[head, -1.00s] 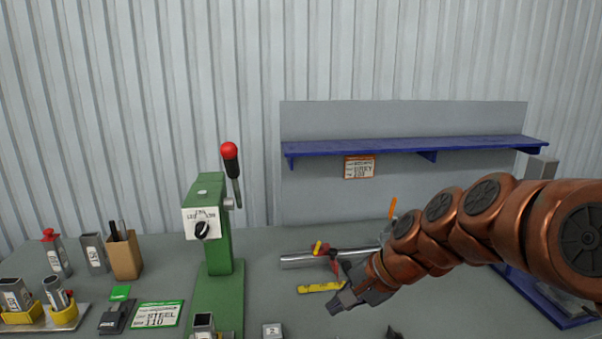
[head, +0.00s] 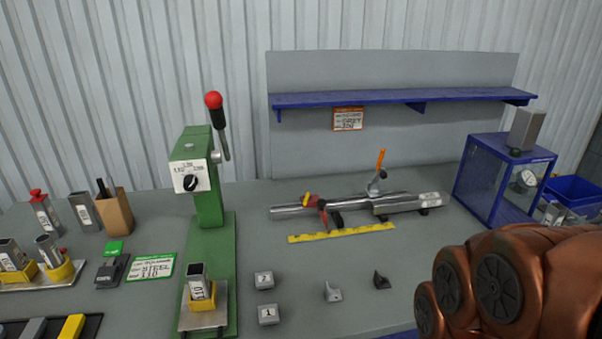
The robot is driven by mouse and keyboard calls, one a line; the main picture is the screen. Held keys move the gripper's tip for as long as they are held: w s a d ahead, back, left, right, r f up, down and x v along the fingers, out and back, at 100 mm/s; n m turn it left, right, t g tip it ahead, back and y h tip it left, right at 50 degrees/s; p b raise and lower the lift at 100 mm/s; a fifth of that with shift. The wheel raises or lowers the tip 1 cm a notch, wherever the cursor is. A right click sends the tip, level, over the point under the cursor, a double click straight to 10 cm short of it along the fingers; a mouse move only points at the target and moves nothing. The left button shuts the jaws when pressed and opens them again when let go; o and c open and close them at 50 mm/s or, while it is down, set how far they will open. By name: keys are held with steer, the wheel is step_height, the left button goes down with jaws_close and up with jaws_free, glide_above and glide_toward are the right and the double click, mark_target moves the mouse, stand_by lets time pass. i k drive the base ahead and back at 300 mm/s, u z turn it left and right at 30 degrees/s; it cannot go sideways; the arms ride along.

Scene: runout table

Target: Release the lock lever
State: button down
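An upright lever with an orange handle (head: 381,160) rises from a grey base on the right part of a steel bar assembly (head: 292,211) on the table. It leans slightly right. I take it as the lock lever, but no label on it shows. A red clamp-like part with a yellow piece (head: 308,199) sits on the bar further left. A green press (head: 209,180) with a red-knobbed black lever (head: 215,105) stands left of the bar. My gripper is out of view; only copper links of my arm show at the lower right, apart from the lever.
A yellow ruler (head: 340,232) lies in front of the bar. A blue-framed clear box (head: 505,178) stands right, below the blue shelf's (head: 400,98) level. Bare table lies between ruler and small pieces.

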mark_target(307, 197)
steer(key=u, duration=0.05)
steer(key=k, duration=0.65)
steer(key=i, duration=1.3)
steer(key=u, duration=0.6)
